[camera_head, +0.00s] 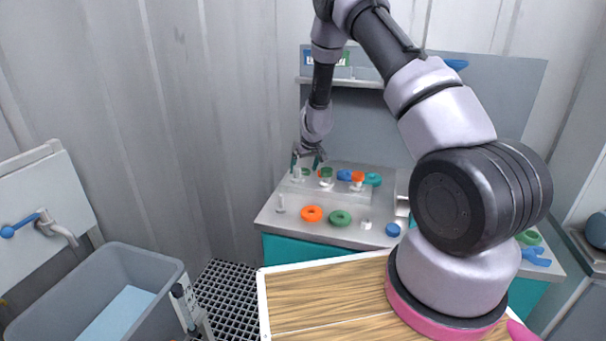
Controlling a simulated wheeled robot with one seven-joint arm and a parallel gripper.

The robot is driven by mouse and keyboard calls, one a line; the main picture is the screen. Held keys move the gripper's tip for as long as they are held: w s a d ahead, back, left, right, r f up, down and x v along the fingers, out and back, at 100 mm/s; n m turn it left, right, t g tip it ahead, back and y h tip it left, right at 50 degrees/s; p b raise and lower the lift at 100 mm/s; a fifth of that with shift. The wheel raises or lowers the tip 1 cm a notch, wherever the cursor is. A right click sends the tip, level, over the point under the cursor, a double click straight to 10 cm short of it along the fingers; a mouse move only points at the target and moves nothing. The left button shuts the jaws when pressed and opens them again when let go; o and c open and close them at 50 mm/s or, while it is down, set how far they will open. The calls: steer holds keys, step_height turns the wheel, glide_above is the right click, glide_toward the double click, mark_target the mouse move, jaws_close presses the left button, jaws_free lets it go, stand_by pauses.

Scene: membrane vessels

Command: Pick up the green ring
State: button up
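A green ring (340,218) lies flat on the metal worktop, right of an orange ring (312,214). Smaller green pieces also show on the raised step behind, one of them (326,173) beside my gripper. My gripper (306,164) points down over the left part of that step, behind and left of the flat green ring and apart from it. Its two dark fingers are spread, and I see nothing clearly held. A pale peg stands close below the fingers, and whether it touches them is too small to tell.
The worktop (275,222) also bears a metal peg (280,205), a blue cap (393,230) and an orange-topped piece (358,178). A grey sink (150,262) stands at the left. My arm hides the worktop's right part. A wooden surface (320,300) lies in front.

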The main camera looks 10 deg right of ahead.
steer(key=c, duration=1.3)
step_height(320, 180, up, 10)
